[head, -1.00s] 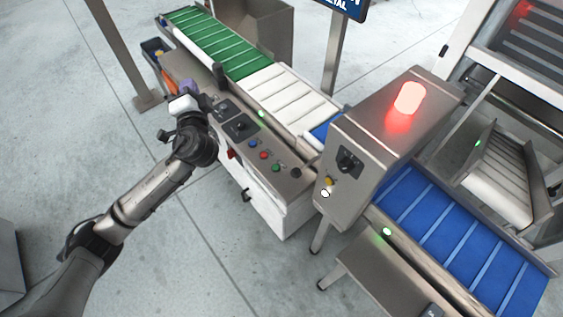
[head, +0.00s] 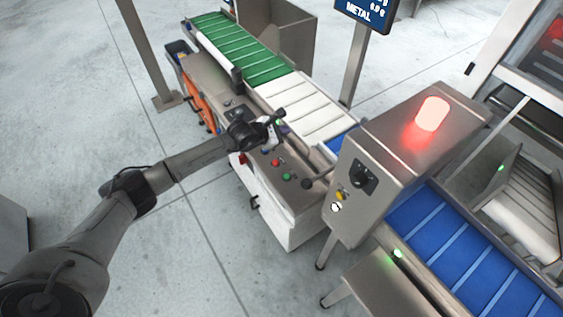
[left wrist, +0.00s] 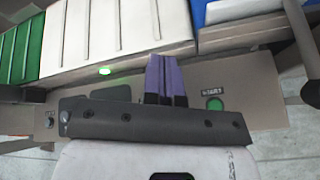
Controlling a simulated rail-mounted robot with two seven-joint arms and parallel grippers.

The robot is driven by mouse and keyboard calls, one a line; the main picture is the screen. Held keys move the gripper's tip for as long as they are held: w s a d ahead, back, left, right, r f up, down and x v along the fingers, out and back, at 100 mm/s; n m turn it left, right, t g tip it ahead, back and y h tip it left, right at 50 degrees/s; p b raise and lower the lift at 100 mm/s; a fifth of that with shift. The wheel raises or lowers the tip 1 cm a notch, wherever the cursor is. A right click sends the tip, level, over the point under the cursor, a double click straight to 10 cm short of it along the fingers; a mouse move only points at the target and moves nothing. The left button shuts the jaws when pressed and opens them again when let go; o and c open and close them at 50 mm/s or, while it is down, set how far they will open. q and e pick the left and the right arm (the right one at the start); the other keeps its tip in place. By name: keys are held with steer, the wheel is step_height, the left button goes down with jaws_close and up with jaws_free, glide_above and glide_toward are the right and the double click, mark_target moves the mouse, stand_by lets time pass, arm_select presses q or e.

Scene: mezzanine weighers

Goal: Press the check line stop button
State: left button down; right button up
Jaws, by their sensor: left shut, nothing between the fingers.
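The check line control panel (head: 300,199) is a grey sloped metal top beside the white belt. A red button (head: 276,163) and a green button (head: 287,177) show on it; no label on the red one is readable. In the left wrist view the green button (left wrist: 214,104) sits below a START label, and the red button is hidden behind my gripper. My left gripper (head: 281,124) is shut and empty, above the panel near its belt side, beyond the red button. Its purple fingers (left wrist: 166,76) lie together in the left wrist view. My right gripper is not in view.
A metal detector housing (head: 396,150) with a lit red lamp (head: 432,113) and a yellow button (head: 340,196) stands right of the panel. A dark knob (head: 308,184) is at the panel's right end. White (head: 310,105), green (head: 240,50) and blue (head: 460,240) belts run past.

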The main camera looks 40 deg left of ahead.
arm_select(q)
steer(key=s+f+m+g, duration=0.1)
steer(key=a+f+g+y, duration=0.1)
steer(key=s+f+m+g, duration=0.1)
steer(key=f, duration=0.1)
steer(key=shift+s+a+m+y, duration=0.25)
steer(key=shift+s+m+y, duration=0.05)
steer(key=shift+s, duration=0.05)
steer(key=b, duration=0.6)
glide_above(276, 163)
step_height(276, 163, down, 8)
steer(key=shift+s+r, duration=0.15)
steer(key=shift+r, duration=0.1)
steer(key=shift+f+b, duration=0.3)
steer(key=shift+f, duration=0.3)
stand_by(0.5)
